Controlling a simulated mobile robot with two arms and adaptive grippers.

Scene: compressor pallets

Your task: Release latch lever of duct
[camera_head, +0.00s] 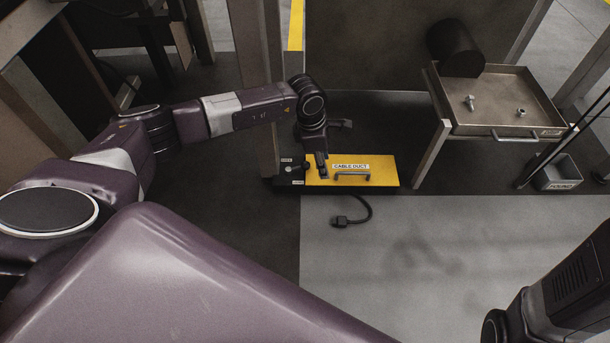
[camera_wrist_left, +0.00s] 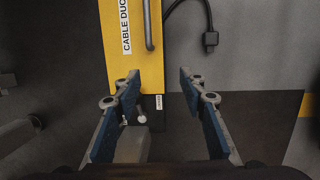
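The yellow cable duct cover (camera_head: 385,178), labelled CABLE DUCT and fitted with a grey bar handle (camera_head: 352,176), lies low on the floor. At its left end is a black latch plate (camera_head: 285,181) with small white labels and a dark lever (camera_head: 295,168). My left gripper (camera_head: 322,172) hangs just right of the lever, over the cover's left end. In the left wrist view the gripper (camera_wrist_left: 160,82) is open with nothing between its fingertips. A pale round knob (camera_wrist_left: 141,118) shows there beside the left finger, partly hidden. The right gripper is not in view.
A black cable with a plug (camera_head: 341,221) lies in front of the duct. A metal post (camera_head: 258,90) stands close behind the latch.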

